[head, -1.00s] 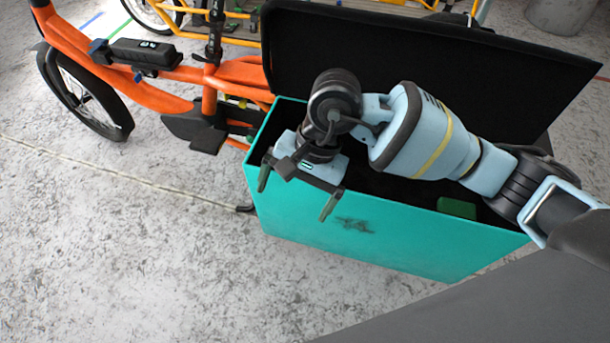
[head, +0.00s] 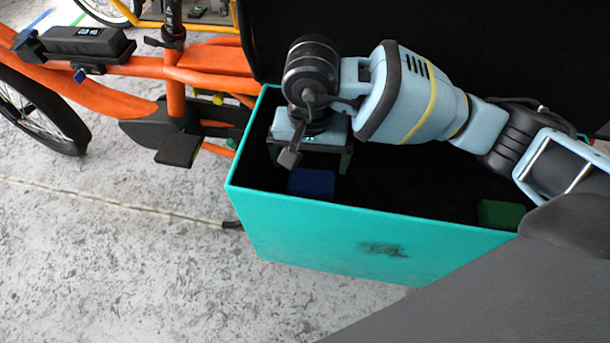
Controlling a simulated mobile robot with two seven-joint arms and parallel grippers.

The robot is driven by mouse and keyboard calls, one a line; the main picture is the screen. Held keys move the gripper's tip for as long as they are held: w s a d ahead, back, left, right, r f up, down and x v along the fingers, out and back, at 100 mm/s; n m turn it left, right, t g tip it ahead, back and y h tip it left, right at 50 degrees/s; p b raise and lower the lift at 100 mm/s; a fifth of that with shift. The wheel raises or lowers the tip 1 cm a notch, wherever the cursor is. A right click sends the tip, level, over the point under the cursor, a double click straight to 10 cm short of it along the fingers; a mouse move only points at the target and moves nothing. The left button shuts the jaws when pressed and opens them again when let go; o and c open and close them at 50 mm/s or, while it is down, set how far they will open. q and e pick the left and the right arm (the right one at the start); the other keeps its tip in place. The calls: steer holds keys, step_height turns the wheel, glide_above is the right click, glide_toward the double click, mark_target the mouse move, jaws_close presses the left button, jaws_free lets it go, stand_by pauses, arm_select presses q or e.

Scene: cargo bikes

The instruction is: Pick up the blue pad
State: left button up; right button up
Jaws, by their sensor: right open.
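The blue pad (head: 312,183) lies inside the teal cargo box (head: 330,230), near its left end by the front wall. My right gripper (head: 315,165) is inside the box's opening, open, with its fingers pointing down just above or beside the pad. The fingertips are partly hidden in the dark interior, so I cannot tell whether they touch the pad. My left gripper is not in view.
A green pad (head: 500,214) lies at the right end of the box. The box's black lid (head: 400,25) stands open behind my arm. An orange cargo bike (head: 210,58) is at the left.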

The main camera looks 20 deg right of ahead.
mark_target(311, 182)
steer(key=shift+s+f, duration=0.15)
steer(key=shift+f+b, duration=0.4)
steer(key=shift+f, duration=0.85)
steer(key=f+b, duration=0.2)
steer(key=f, duration=0.2)
steer(key=shift+s+f, duration=0.15)
steer(key=shift+s, duration=0.05)
steer(key=shift+f, duration=0.3)
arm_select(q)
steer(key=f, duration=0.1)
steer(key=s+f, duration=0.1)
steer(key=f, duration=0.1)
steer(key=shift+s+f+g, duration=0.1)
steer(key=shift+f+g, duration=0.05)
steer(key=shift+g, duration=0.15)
arm_select(e)
steer(key=shift+c, duration=0.3)
